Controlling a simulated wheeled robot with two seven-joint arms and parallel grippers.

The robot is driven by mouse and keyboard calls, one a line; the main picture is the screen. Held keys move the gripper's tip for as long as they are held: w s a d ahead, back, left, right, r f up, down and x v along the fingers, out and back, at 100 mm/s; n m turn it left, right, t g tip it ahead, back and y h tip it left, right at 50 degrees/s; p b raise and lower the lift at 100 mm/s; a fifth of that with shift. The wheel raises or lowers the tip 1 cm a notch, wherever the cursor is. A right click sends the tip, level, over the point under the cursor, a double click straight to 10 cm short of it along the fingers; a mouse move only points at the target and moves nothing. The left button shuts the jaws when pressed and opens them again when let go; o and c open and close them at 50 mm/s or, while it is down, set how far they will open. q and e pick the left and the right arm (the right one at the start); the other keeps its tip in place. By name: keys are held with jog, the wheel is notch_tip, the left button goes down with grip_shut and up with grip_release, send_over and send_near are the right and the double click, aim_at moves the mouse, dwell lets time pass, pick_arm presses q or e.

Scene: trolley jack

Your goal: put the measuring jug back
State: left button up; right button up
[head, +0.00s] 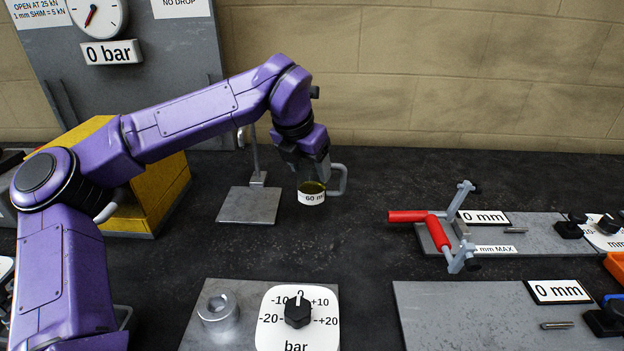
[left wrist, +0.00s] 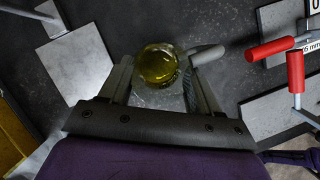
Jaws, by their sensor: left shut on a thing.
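The measuring jug (head: 312,197) is a small clear vessel with yellow-green liquid, a grey handle on its right and a white label starting "60 m". My left gripper (head: 312,177) points down and is shut on the jug from above. In the left wrist view the jug (left wrist: 158,66) lies between the two fingers of the left gripper (left wrist: 157,75), its handle to the right. The jug looks upright, right of a grey base plate (head: 248,207) with an upright post. Whether it touches the bench is unclear. My right gripper is not in view.
A plate with a dial marked bar (head: 298,312) and a metal ring (head: 217,310) stands in front. A red-handled fixture (head: 432,222) is to the right. A yellow block (head: 150,185) is behind my left arm. Dark bench between jug and fixture is clear.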

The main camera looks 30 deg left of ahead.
aim_at(313, 182)
pick_arm(q)
jog(key=x, duration=0.4)
jog(key=p+x, duration=0.1)
jog(key=x, duration=0.1)
jog(key=shift+w+a, duration=0.1)
jog(key=shift+a, duration=0.2)
jog(key=shift+f, duration=0.3)
jog(key=shift+f, duration=0.15)
jog(key=o, duration=1.6)
jog(key=shift+r, duration=0.25)
jog(key=v, duration=1.2)
jog(key=shift+b, duration=0.3)
jog(key=shift+r, duration=0.1)
